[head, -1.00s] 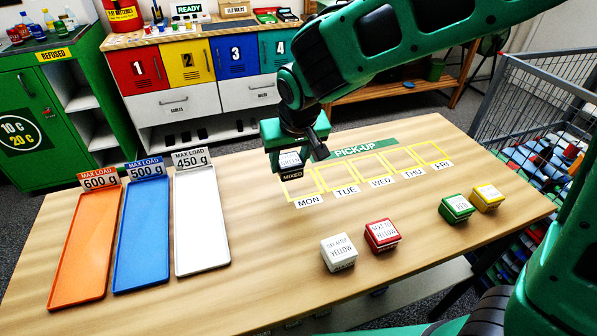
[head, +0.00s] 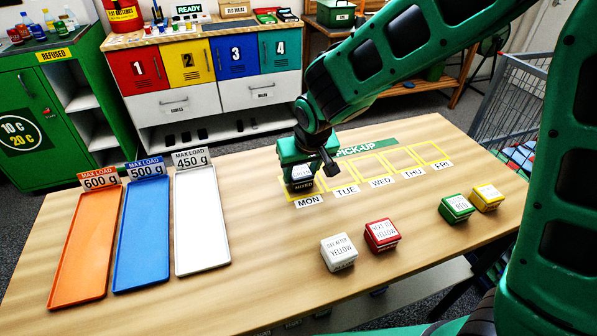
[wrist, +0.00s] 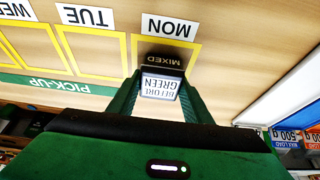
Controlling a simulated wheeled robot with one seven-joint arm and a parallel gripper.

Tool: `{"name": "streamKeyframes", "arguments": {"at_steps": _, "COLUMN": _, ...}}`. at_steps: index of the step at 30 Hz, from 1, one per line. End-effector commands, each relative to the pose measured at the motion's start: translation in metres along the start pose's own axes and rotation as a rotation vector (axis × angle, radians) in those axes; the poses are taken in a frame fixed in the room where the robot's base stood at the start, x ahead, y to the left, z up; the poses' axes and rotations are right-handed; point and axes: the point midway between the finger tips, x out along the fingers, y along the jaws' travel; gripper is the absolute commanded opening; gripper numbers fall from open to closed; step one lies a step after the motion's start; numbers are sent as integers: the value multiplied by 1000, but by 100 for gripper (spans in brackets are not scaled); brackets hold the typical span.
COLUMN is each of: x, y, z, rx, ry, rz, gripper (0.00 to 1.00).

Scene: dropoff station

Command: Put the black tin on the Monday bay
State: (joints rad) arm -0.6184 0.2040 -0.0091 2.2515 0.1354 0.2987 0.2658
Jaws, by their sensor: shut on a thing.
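The black tin (head: 302,186) has "MIXED" on its side and a white "BEFORE GREEN" label on top, seen in the wrist view (wrist: 162,72). My gripper (head: 306,168) is shut on it from above, with one finger on each side. The tin is over the Monday bay, a yellow outline (wrist: 134,55) behind the "MON" label (head: 309,201). In the wrist view it appears between the bay's side lines. I cannot tell whether its underside touches the table.
Tuesday to Friday bays stand empty to the right. White (head: 338,252), red (head: 382,235), green (head: 457,208) and yellow (head: 487,197) tins sit nearer the front. Orange (head: 80,250), blue (head: 143,240) and white (head: 202,225) trays lie empty at left.

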Motion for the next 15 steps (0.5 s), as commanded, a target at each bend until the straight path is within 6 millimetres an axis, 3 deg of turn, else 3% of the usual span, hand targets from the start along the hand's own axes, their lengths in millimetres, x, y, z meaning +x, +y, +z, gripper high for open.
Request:
{"name": "streamKeyframes", "arguments": {"at_steps": 2, "x": 2, "y": 0, "z": 1, "rx": 0, "ry": -1, "rz": 0, "gripper": 22}}
{"name": "streamKeyframes", "arguments": {"at_steps": 3, "x": 2, "y": 0, "z": 1, "rx": 0, "ry": -1, "rz": 0, "gripper": 55}}
{"name": "streamKeyframes", "arguments": {"at_steps": 4, "x": 2, "y": 0, "z": 1, "rx": 0, "ry": 0, "rz": 0, "gripper": 62}}
{"name": "streamKeyframes", "arguments": {"at_steps": 15, "x": -1, "y": -1, "z": -1, "rx": -1, "ry": 1, "rz": -1, "gripper": 64}}
